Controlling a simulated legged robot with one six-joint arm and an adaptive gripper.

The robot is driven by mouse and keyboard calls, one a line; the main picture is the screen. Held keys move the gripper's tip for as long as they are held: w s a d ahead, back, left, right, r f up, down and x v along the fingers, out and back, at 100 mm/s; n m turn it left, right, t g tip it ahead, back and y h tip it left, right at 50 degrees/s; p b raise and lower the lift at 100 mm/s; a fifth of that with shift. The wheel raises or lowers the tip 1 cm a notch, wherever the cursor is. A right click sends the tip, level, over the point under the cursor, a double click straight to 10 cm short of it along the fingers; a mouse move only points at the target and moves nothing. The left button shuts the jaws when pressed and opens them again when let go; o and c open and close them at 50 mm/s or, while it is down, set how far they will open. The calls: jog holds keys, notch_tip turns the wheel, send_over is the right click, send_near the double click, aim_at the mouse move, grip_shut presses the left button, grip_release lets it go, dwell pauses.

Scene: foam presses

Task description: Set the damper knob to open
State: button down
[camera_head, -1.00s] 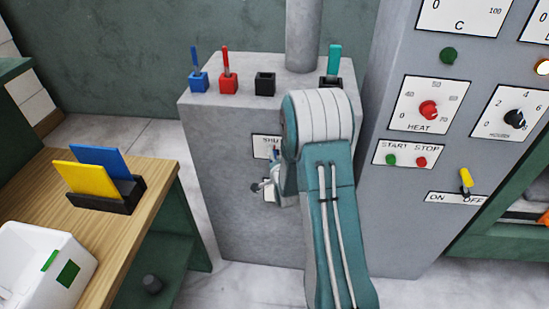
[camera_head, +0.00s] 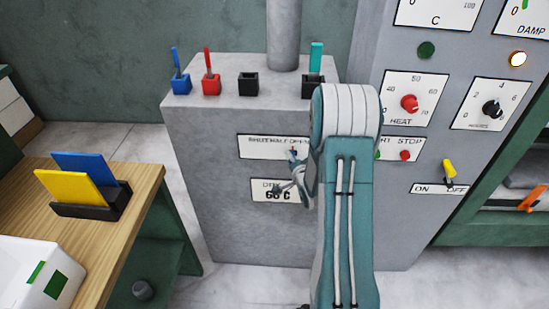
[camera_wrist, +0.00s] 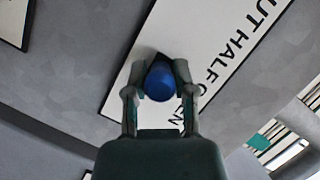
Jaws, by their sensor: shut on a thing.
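The damper knob is the blue, round-ended knob (camera_wrist: 160,84) in the wrist view, standing on a white plate (camera_wrist: 225,42) lettered SHUT, HALF and OPEN. My gripper (camera_wrist: 158,86) has one finger on each side of the knob and is shut on it. Which word the knob points to cannot be told, because the fingers and the knob's end cover its base. In the head view the plate (camera_head: 262,147) is on the front of the grey cabinet, and my gripper (camera_head: 292,168) is at its right part. My arm hides the plate's right end.
A plate reading 66 C (camera_head: 270,195) is just below. Blue (camera_head: 181,83), red (camera_head: 211,84), black (camera_head: 248,84) and teal-handled (camera_head: 315,84) holders stand on the cabinet top. A control panel (camera_head: 410,150) is close at the right. A wooden bench (camera_head: 130,180) is at the left.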

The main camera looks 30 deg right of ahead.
jog(key=shift+s+d+f, duration=0.3)
jog(key=shift+s+d, duration=0.3)
jog(key=shift+d, duration=0.05)
jog(key=shift+c, duration=2.2)
grip_release()
jog(key=shift+d+r, duration=0.1)
jog(key=shift+d, duration=0.05)
jog(key=v, duration=1.2)
